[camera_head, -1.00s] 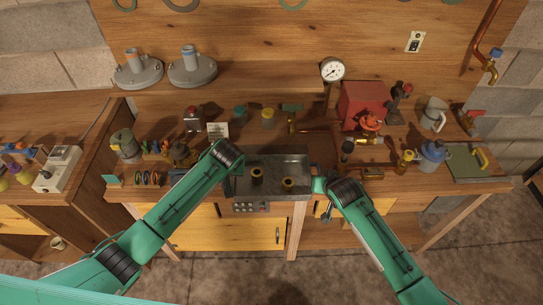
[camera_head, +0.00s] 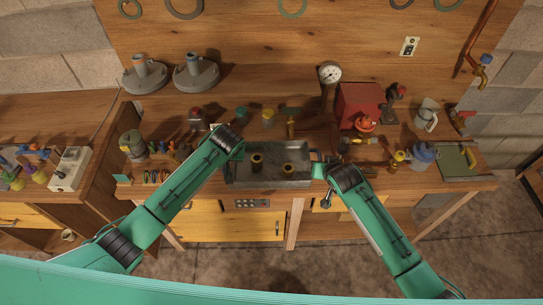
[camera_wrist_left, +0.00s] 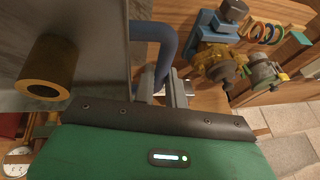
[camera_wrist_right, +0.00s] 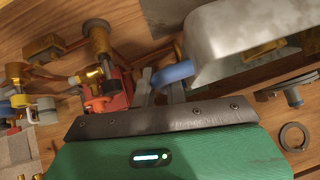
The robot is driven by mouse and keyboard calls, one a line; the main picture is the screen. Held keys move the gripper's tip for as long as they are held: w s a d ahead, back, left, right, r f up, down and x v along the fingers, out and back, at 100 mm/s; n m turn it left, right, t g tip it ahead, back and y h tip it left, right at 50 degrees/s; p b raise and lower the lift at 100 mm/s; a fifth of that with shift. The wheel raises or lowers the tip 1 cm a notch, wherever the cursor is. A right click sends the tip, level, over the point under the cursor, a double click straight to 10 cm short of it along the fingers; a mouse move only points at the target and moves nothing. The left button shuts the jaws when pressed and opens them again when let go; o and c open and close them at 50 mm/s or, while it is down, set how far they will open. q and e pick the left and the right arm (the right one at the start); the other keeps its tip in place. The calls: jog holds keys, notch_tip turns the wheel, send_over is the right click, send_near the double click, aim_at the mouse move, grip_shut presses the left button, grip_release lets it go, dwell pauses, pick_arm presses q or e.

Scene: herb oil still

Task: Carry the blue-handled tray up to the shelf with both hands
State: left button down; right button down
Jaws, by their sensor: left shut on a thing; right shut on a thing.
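The metal tray (camera_head: 268,182) is held level between my two grippers above the front of the workbench, with two brass cylindrical fittings (camera_head: 257,164) (camera_head: 288,170) standing in it. My left gripper (camera_wrist_left: 166,92) is shut on the tray's blue left handle (camera_wrist_left: 156,36). My right gripper (camera_wrist_right: 160,86) is shut on the blue right handle (camera_wrist_right: 174,73). The tray wall also shows in the right wrist view (camera_wrist_right: 225,50). The wooden shelf (camera_head: 250,82) runs along the back of the bench. In the head view my wrists partly hide the handles.
Two grey flanged domes (camera_head: 195,74) stand on the shelf's left part, and a pressure gauge (camera_head: 329,73) rises right of its clear middle. Small tools and jars lie behind the tray.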

pick_arm(q)
jog(key=shift+r, duration=0.2)
pick_arm(e)
jog(key=shift+r, duration=0.25)
